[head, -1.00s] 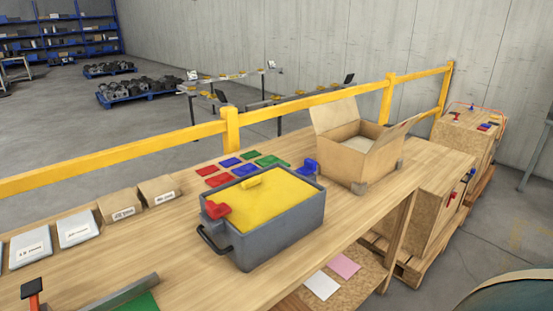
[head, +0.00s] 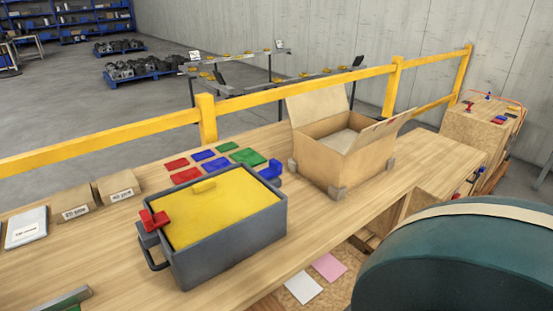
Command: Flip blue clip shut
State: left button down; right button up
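A grey box (head: 226,250) with a yellow top (head: 220,210) stands on the wooden bench. A blue clip (head: 270,170) is at the box's far right end and sticks out beyond the rim; it is too small to tell its exact angle. A red clip (head: 153,219) is at the opposite left end. Neither gripper shows in the head view.
An open cardboard box (head: 345,160) stands right of the blue clip. Red, blue and green flat pieces (head: 215,165) lie behind the grey box. A yellow rail (head: 290,92) runs behind the bench. A large teal rounded part, probably mine, covers the lower right.

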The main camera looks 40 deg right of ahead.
aim_at(275, 168)
jog(key=l+u, duration=0.15)
jog(key=l, duration=0.4)
jog(key=k+l+u, duration=0.1)
jog(key=l, duration=0.45)
jog(key=k+l, duration=0.1)
jog(key=l, duration=0.35)
jog(key=k+l, duration=0.1)
jog(key=l, duration=0.85)
jog(key=k+l, duration=0.15)
jog(key=l, duration=0.3)
jog(key=k+l, duration=0.1)
jog(key=l, duration=0.35)
jog(key=k+z, duration=0.05)
